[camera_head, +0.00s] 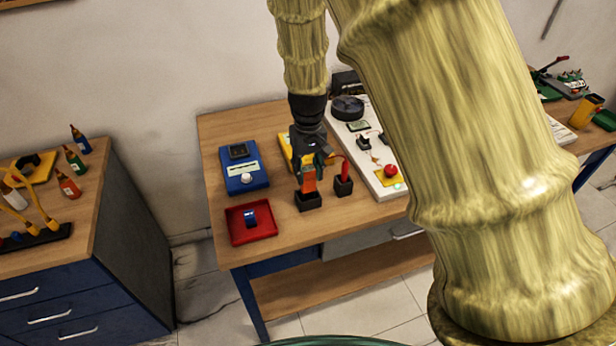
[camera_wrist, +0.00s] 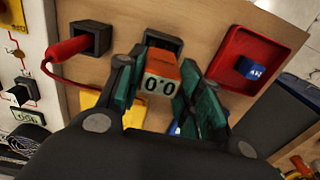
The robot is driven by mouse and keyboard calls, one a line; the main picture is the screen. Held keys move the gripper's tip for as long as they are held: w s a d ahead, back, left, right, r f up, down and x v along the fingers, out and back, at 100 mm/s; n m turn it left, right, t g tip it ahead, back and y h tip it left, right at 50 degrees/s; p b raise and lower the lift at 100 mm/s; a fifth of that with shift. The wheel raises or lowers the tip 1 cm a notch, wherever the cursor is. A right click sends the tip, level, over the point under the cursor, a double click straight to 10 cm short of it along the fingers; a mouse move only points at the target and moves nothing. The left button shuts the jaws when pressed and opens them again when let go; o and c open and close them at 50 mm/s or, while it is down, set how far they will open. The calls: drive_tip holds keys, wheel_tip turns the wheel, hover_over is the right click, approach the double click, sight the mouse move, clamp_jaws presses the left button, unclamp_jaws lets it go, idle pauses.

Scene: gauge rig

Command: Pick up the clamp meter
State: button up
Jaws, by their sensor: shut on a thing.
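The clamp meter (camera_head: 308,180) is a small orange device, upright at a black square holder (camera_head: 308,201) on the wooden table. In the wrist view the clamp meter (camera_wrist: 160,72) shows its orange top and a pale display reading 0.0. My gripper (camera_head: 311,162) comes down from above, and its fingers (camera_wrist: 158,85) are shut on the clamp meter from both sides. The black holder (camera_wrist: 163,40) shows just beyond the meter in the wrist view. I cannot tell whether the meter's lower end is still inside the holder.
A second black holder (camera_head: 343,185) with a red probe (camera_head: 345,169) stands close on the right. A red tray (camera_head: 251,222) holding a blue item and a blue meter (camera_head: 243,167) lie left. A white panel (camera_head: 380,186) with a red button is right. A yellow device (camera_head: 290,150) is behind.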

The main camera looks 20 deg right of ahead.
wheel_tip(320, 180, up, 7)
drive_tip(key=shift+r+b, duration=0.15)
drive_tip(key=shift+b, duration=0.7)
wheel_tip(320, 180, up, 5)
drive_tip(key=p, duration=0.4)
drive_tip(key=shift+s+r, duration=0.1)
drive_tip(key=shift+r, duration=0.05)
